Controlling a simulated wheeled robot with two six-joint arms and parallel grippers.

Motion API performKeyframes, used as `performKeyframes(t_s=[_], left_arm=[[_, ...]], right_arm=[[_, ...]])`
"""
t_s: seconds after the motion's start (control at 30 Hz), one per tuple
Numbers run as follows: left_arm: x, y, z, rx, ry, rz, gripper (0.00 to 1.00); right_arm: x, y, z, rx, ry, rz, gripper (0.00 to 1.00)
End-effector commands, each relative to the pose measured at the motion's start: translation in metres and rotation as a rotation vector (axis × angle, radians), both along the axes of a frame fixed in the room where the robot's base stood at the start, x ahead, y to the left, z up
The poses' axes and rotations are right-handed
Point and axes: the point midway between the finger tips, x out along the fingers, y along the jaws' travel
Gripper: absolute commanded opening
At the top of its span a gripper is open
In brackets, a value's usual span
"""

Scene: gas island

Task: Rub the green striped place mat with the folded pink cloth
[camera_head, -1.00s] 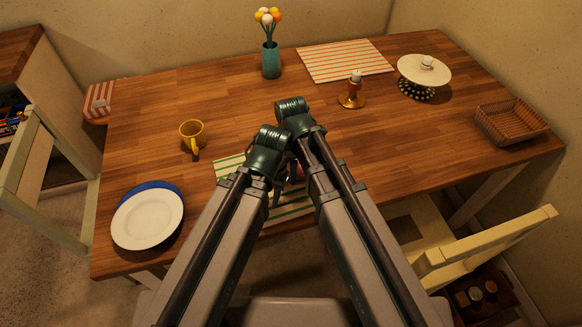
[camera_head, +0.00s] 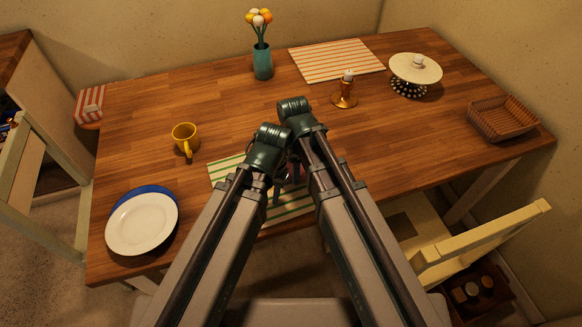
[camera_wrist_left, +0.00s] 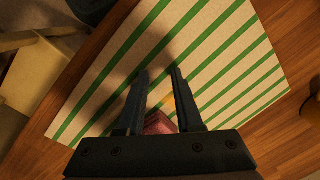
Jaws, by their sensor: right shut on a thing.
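The green striped place mat (camera_head: 292,208) lies at the table's near edge, partly hidden by my arms. It fills much of the left wrist view (camera_wrist_left: 215,55). My left gripper (camera_head: 277,190) is over the mat; in the left wrist view its two fingers (camera_wrist_left: 159,76) are apart with nothing gripped between the tips. A small part of the folded pink cloth (camera_wrist_left: 160,122) shows between the finger bases. My right gripper (camera_head: 297,172) is mostly hidden behind the arm links, shut on the cloth. Whether the cloth touches the mat cannot be told.
A yellow mug (camera_head: 185,138) and a white plate (camera_head: 142,223) on a blue one stand left of the mat. A candle holder (camera_head: 344,97), vase (camera_head: 262,62), cake stand (camera_head: 415,70) and basket (camera_head: 505,118) stand farther back or right. A chair (camera_head: 480,245) is at the near right.

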Motion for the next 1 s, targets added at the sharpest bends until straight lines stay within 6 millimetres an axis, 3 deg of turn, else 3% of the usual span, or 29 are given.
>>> performKeyframes(t_s=[0.27,0.7,1.0], left_arm=[[-0.004,0.002,-0.002,0.000,0.000,0.002,0.35],[-0.003,0.000,0.000,0.001,0.001,-0.003,0.35],[0.004,-0.002,0.000,0.001,0.001,-0.003,0.35]], right_arm=[[-0.001,0.001,-0.002,0.001,0.001,-0.003,0.25],[-0.012,0.035,-0.001,0.004,0.002,0.002,0.25],[-0.013,0.040,0.000,0.003,0.001,0.000,0.25]])
